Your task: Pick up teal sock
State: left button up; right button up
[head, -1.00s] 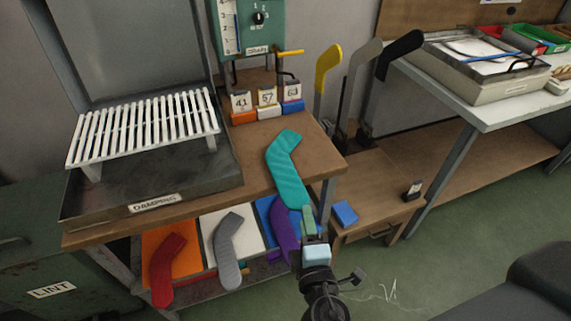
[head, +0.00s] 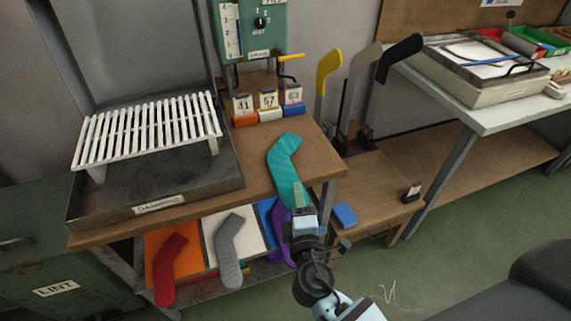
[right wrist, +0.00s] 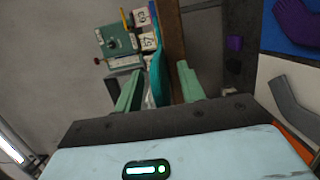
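The teal sock (head: 284,160) lies near the right end of the brown wooden bench top in the head view, its lower end hanging past the front edge. My right gripper (head: 299,194) is at that lower end, overlapping it in the picture. In the right wrist view the two green fingers (right wrist: 158,86) stand apart. The teal sock (right wrist: 155,75) shows edge-on as a thin strip between them, with gaps on the sides. I see no clear grip on it. My left gripper is not in view.
A slatted white rack (head: 150,130) stands left. Number cards (head: 268,100) sit at the bench's back. A small blue block (head: 345,214) lies right.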

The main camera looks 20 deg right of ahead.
jog(key=shift+w+d, duration=0.2)
jog(key=shift+w, duration=0.65)
jog(key=c, duration=0.8)
jog(key=shift+c, duration=0.2)
jog(key=shift+d+r, duration=0.1)
jog(key=shift+r, duration=0.05)
